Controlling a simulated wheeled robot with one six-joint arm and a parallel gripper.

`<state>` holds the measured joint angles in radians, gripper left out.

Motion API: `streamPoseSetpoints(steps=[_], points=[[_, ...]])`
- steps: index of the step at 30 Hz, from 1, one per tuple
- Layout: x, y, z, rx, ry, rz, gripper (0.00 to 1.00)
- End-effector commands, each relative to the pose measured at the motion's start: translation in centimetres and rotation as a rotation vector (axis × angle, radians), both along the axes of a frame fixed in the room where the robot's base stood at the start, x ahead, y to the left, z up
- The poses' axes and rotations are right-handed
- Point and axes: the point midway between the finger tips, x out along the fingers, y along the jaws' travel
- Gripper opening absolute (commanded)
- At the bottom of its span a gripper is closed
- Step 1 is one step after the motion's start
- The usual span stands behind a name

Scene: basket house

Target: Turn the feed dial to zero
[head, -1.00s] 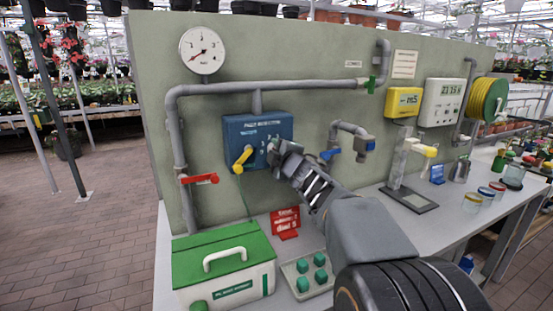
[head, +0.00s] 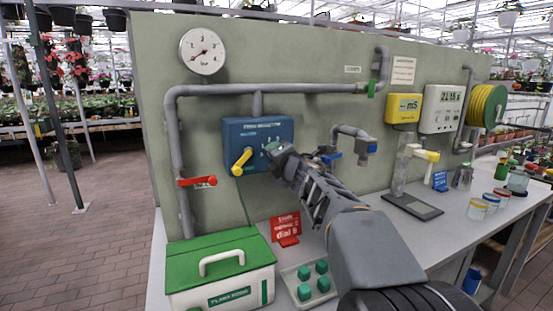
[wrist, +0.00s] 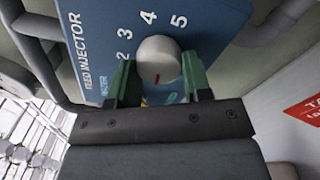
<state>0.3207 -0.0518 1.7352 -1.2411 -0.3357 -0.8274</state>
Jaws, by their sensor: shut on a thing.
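The blue feed injector box (head: 258,128) is on the green-grey panel, with a yellow lever (head: 241,160) on its front. The dial's red mark points down the picture, toward the gripper body. Numbers 2, 3, 4 and 5 show around the dial; zero cannot be made out.
A pipe with a red-handled valve (head: 197,181) is left of the box, and a blue-handled tap (head: 330,156) is close right of my gripper. A green-lidded case (head: 222,268), a red sign (head: 286,229) and a tray (head: 309,283) stand below on the bench.

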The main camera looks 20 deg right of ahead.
Motion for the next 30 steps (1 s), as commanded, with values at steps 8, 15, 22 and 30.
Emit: streamPoseSetpoints(steps=[8, 15, 22, 30], points=[[0.01, -0.02, -0.01, -0.055, 0.000, 0.000, 0.21], [0.01, -0.02, 0.01, -0.062, 0.000, 0.000, 0.21], [0.00, -0.02, 0.01, -0.061, -0.001, 0.000, 0.48], [0.00, -0.02, 0.00, -0.060, 0.000, 0.000, 0.69]])
